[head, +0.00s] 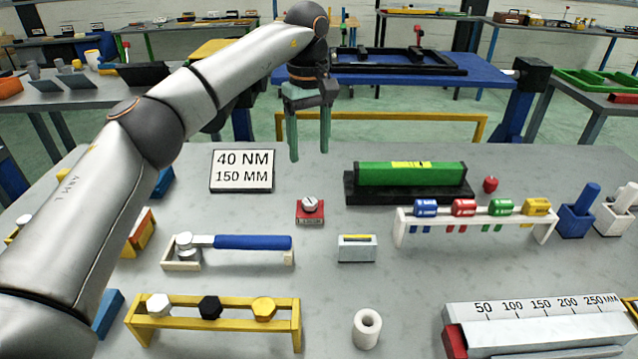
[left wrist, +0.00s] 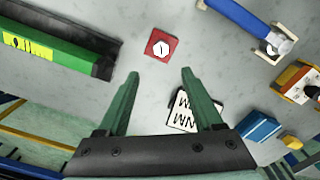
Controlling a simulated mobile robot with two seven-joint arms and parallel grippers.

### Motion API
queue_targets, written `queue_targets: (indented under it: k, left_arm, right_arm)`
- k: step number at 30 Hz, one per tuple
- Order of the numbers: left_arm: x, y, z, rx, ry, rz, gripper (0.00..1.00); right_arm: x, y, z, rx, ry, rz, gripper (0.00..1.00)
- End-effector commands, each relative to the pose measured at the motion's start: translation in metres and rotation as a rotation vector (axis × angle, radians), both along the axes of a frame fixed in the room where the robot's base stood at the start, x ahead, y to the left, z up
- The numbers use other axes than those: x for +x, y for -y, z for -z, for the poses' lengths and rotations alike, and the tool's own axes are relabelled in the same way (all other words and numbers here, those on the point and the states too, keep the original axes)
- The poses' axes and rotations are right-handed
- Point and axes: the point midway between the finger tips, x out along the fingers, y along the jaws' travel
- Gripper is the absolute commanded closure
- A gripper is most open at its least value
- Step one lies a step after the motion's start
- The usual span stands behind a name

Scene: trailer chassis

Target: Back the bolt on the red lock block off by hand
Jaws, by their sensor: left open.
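The red lock block (head: 310,215) lies on the grey table, right of the middle sign, with a pale bolt head (head: 309,202) on top. In the left wrist view the red block (left wrist: 161,46) lies beyond the fingertips, and its white bolt head (left wrist: 161,49) faces the camera. My left gripper (head: 309,156) has green fingers pointing down, above the table and behind the block. It is open and empty; its fingers also show in the left wrist view (left wrist: 160,72), apart from the block. My right gripper is in neither view.
The 40 NM sign (head: 242,171) lies left of the block. A green bar on a black base (head: 408,178) lies right. A blue-handled wrench (head: 240,242) and a small grey box (head: 357,248) are nearer the front. Bare table surrounds the block.

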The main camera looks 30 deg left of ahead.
Motion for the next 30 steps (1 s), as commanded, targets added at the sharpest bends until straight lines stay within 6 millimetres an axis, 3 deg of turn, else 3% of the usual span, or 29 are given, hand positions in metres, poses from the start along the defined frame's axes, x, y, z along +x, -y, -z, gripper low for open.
queue_targets:
  k: [9,18,24,30]
  left_arm:
    - [-0.001,-0.001,0.056,0.0,-0.005,0.0,0.32]
    - [-0.001,-0.001,0.107,0.0,-0.002,-0.001,0.32]
    - [-0.001,0.0,0.121,-0.001,-0.001,-0.001,0.32]
    - [-0.001,0.0,0.123,0.0,0.0,-0.001,0.32]
  right_arm:
    - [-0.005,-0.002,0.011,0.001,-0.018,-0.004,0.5]
    - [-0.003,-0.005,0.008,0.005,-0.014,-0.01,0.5]
    - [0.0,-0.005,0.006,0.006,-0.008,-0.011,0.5]
    - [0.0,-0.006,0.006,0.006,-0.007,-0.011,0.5]
